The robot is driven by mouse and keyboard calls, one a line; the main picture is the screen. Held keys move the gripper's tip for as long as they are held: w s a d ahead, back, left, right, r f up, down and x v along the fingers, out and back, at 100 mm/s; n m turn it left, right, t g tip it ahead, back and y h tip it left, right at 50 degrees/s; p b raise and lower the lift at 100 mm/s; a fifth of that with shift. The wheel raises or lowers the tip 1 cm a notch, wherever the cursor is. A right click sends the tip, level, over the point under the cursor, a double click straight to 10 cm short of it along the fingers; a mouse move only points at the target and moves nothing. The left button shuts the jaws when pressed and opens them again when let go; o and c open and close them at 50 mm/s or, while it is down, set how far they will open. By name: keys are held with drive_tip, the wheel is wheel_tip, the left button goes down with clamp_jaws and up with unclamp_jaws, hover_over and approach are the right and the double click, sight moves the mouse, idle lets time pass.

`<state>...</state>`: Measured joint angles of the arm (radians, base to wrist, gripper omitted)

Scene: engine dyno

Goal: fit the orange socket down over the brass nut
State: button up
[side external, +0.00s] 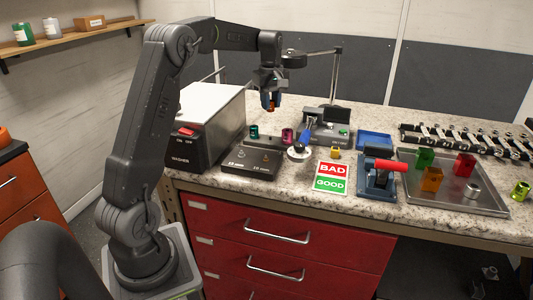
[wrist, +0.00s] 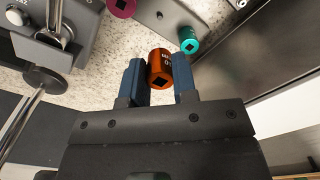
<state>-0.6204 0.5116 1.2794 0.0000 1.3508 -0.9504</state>
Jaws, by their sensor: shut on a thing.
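My gripper (side external: 269,99) is raised above the counter, beside the grey washer box. Its two blue fingers are shut on the orange socket (side external: 270,107), which sticks out below them. In the wrist view the orange socket (wrist: 160,67) sits between the blue fingertips, with its dark square hole facing the camera. A small yellow brass-coloured piece (side external: 335,152) stands on the counter behind the BAD/GOOD card. Another yellowish ring-like piece (side external: 521,191) lies at the far right. I cannot tell which of these is the brass nut.
A dark block (side external: 250,165) with mm labels is below the gripper. A teal socket (side external: 254,131) and a magenta socket (side external: 288,136) stand close by. The washer box (side external: 207,128) is an obstacle on the left. A red-handled press (side external: 379,178) and a metal tray (side external: 460,197) are to the right.

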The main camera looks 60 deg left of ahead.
drive_tip(key=s+d, duration=0.2)
drive_tip(key=d, duration=0.1)
drive_tip(key=s+d+f, duration=0.1)
drive_tip(key=s+d, duration=0.2)
drive_tip(key=d, duration=0.1)
drive_tip(key=s+d, duration=0.2)
drive_tip(key=d, duration=0.1)
drive_tip(key=shift+s+d+f, duration=0.15)
drive_tip(key=shift+d+f, duration=0.05)
drive_tip(key=shift+d, duration=0.2)
drive_tip(key=shift+s+d+f, duration=0.1)
drive_tip(key=shift+f, duration=0.25)
hover_over(266, 158)
drive_tip(key=shift+f, duration=2.15)
drive_tip(key=shift+a+f, duration=0.2)
drive_tip(key=shift+f, duration=0.95)
